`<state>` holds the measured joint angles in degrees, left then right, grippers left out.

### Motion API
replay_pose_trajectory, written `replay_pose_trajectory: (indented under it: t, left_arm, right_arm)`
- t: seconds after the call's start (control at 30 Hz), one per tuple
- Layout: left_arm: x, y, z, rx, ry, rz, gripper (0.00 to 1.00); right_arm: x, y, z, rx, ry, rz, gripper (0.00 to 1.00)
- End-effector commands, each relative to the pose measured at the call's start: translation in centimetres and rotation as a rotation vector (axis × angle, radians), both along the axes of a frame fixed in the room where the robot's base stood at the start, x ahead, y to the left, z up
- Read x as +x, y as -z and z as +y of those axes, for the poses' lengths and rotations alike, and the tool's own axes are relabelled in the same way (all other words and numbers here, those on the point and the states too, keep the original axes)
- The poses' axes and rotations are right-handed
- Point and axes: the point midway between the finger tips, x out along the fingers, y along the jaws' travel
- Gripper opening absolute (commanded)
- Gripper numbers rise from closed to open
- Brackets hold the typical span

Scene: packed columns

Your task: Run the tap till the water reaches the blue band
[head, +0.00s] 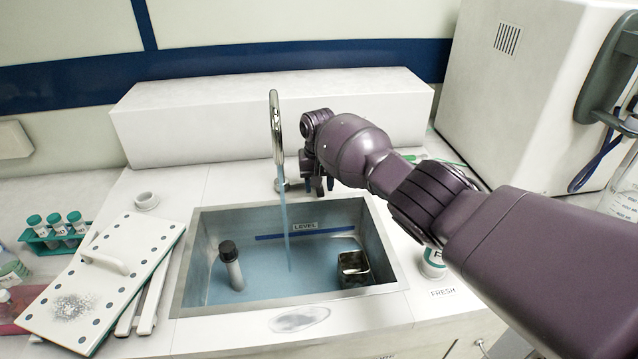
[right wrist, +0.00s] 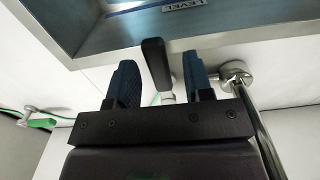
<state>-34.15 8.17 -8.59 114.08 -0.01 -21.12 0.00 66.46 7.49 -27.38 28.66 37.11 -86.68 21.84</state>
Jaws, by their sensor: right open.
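The steel tap (head: 276,125) stands behind the sink, and a thin stream of water (head: 285,225) falls from its spout. The sink (head: 190,290) holds bluish water (head: 285,275). The blue band (head: 325,232), under a LEVEL label, shows on the back wall; the water surface lies close below it, the exact gap unclear. My right gripper (head: 318,186) is at the tap's base. In the right wrist view its open fingers (right wrist: 160,82) stand either side of the black-tipped tap lever (right wrist: 155,62), with gaps on both sides. My left gripper is not in view.
A white machine (head: 535,90) stands at the right. A white block (head: 230,115) lies behind the tap.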

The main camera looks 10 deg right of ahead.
Motion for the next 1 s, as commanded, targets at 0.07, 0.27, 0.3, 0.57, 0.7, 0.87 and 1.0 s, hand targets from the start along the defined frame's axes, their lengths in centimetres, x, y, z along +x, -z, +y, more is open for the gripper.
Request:
replay_pose_trajectory:
  t: [0.07,0.27,0.3,0.57,0.7,0.87,1.0]
  left_arm:
    - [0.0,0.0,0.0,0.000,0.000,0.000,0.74]
    - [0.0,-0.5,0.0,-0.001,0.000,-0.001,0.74]
    - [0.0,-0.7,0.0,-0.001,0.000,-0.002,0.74]
    - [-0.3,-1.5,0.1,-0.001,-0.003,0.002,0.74]
    - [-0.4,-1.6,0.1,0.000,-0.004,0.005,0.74]
    - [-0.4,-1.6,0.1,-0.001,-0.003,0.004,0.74]
    - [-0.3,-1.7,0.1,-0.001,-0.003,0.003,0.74]
  right_arm:
    - [0.0,0.0,0.0,0.000,0.000,0.000,0.47]
    - [0.1,-1.4,0.0,0.001,-0.002,-0.003,0.47]
    - [0.0,-2.0,0.0,0.001,-0.002,-0.003,0.47]
    - [0.1,-6.7,0.0,0.000,-0.001,-0.003,0.47]
    - [0.1,-8.8,0.0,0.001,-0.001,-0.003,0.47]
    - [0.0,-10.3,0.0,0.000,-0.001,-0.001,0.47]
    - [0.0,-10.8,0.0,0.000,0.000,0.000,0.47]
